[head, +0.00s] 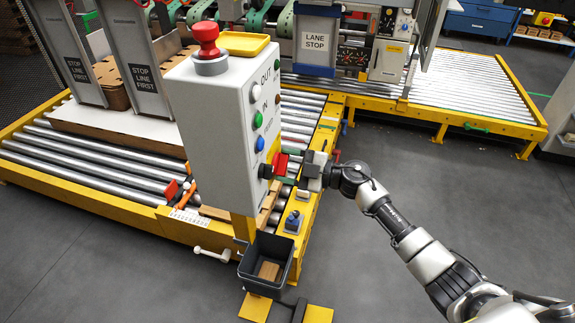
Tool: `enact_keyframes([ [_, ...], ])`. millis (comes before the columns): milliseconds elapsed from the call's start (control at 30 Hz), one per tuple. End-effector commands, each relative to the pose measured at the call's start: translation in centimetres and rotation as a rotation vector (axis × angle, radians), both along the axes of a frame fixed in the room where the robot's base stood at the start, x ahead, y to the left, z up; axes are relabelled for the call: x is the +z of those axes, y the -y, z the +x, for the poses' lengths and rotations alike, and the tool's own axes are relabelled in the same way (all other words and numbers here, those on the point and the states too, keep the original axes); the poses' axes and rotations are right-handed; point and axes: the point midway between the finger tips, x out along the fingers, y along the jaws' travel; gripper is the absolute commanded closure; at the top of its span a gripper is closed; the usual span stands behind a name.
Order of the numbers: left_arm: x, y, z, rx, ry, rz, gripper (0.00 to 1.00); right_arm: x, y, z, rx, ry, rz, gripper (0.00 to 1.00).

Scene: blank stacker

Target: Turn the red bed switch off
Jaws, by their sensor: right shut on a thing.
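A red switch handle (281,164) sticks out from a dark round base (266,171) low on the right-hand face of the grey control box (215,130). My right gripper (298,171) comes in from the right and is shut on the red switch. The fingers partly hide the handle, and its exact angle is hard to read. A red mushroom button (207,37) stands on top of the box, apart from my gripper. Green, blue, white and other small buttons sit above the switch near the IN and OUT labels. My left gripper is not in view.
A yellow-framed roller conveyor (90,165) runs behind the box. The grey floor (400,190) at right is open.

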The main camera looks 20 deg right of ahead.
Motion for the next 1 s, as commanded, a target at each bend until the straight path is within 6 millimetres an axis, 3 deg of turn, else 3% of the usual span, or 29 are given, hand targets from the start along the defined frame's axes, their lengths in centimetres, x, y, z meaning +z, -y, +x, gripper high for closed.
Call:
enact_keyframes([
  [467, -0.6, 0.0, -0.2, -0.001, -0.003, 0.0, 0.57, -0.1, 0.1, 0.0, 0.002, 0.099, -0.07, 0.64],
  [1000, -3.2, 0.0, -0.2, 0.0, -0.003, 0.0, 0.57, 0.0, 0.1, 0.1, 0.002, 0.501, -0.339, 0.64],
])
